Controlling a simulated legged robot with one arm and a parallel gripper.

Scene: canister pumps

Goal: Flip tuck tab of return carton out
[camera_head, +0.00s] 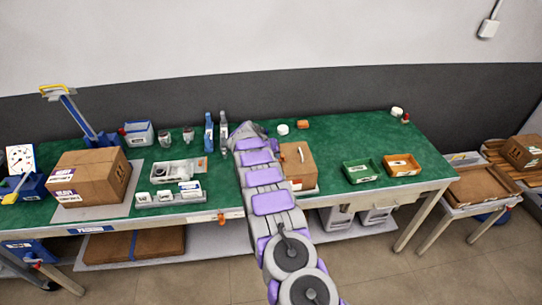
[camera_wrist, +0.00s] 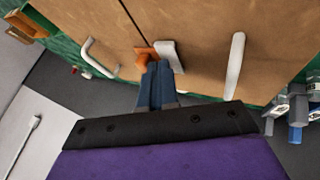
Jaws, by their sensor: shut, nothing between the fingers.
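In the wrist view a brown box face (camera_wrist: 215,30) fills the top, split by a dark seam. A small orange tab (camera_wrist: 145,51) and a white piece (camera_wrist: 169,56) sit by the seam's lower end. My gripper (camera_wrist: 158,68) is shut and empty, its tips at or very near these two pieces; contact is unclear. My gripper is hidden behind my arm in the head view. I cannot tell which box is the return carton.
White handles (camera_wrist: 234,65) flank the seam. A larger labelled carton (camera_head: 92,178) sits on a grey mat at the bench's left. Green (camera_head: 360,179) and orange (camera_head: 401,171) trays lie right. The bench's back right is mostly clear.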

